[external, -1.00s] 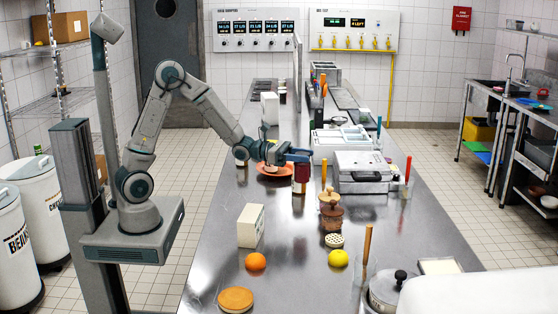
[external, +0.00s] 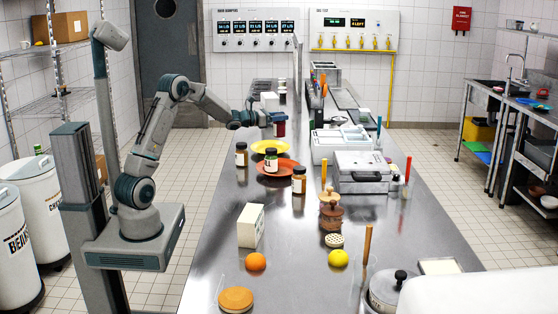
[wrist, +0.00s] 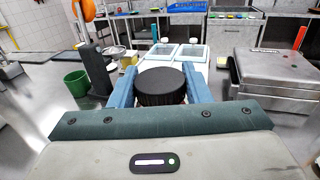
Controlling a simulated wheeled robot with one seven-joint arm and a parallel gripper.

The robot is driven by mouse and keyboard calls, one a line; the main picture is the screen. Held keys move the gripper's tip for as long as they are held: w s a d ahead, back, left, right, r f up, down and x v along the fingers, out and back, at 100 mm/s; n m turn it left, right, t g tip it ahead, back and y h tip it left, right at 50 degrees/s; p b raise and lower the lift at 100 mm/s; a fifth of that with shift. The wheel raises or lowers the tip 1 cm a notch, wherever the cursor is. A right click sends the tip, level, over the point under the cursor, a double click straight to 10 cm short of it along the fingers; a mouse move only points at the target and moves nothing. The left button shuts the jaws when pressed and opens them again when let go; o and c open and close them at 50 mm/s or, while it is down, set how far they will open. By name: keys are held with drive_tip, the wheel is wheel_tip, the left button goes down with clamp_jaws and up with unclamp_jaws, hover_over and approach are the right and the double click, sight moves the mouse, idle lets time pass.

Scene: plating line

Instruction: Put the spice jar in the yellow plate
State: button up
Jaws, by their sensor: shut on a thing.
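My gripper (external: 278,117) is shut on a spice jar (external: 280,129) with a dark red body and holds it upright in the air. In the wrist view the jar's black ribbed lid (wrist: 162,86) sits between the two blue fingers. The yellow plate (external: 257,147) lies on the steel counter, just below the held jar in the external view. The jar is clear of the plate; how exactly it lines up over it I cannot tell.
An orange plate (external: 262,170), nearer the camera, carries a dark-lidded jar (external: 271,161). More jars stand left (external: 241,155) and right (external: 299,181) of it. A white box (external: 270,101) stands beyond. Grey appliances (external: 361,172) line the counter's right side.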

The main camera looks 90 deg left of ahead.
drive_tip(key=s+a+f+p, duration=0.1)
drive_tip(key=a+f, duration=0.2)
drive_tip(key=a, duration=0.1)
drive_tip(key=s+a+f+p, duration=0.1)
drive_tip(key=s+a+f, duration=0.1)
drive_tip(key=a+f, duration=0.1)
drive_tip(key=s+a+f+p, duration=0.1)
drive_tip(key=a+f+p, duration=0.1)
drive_tip(key=a+f, duration=0.2)
drive_tip(key=shift+s+a+f, duration=0.2)
drive_tip(key=shift+a+f, duration=0.15)
drive_tip(key=shift+f, duration=0.1)
drive_tip(key=shift+f, duration=0.1)
drive_tip(key=shift+f, duration=0.15)
drive_tip(key=o, duration=1.2)
drive_tip(key=shift+r, duration=0.2)
drive_tip(key=b+v, duration=0.2)
drive_tip(key=v, duration=1)
drive_tip(key=shift+d, duration=0.1)
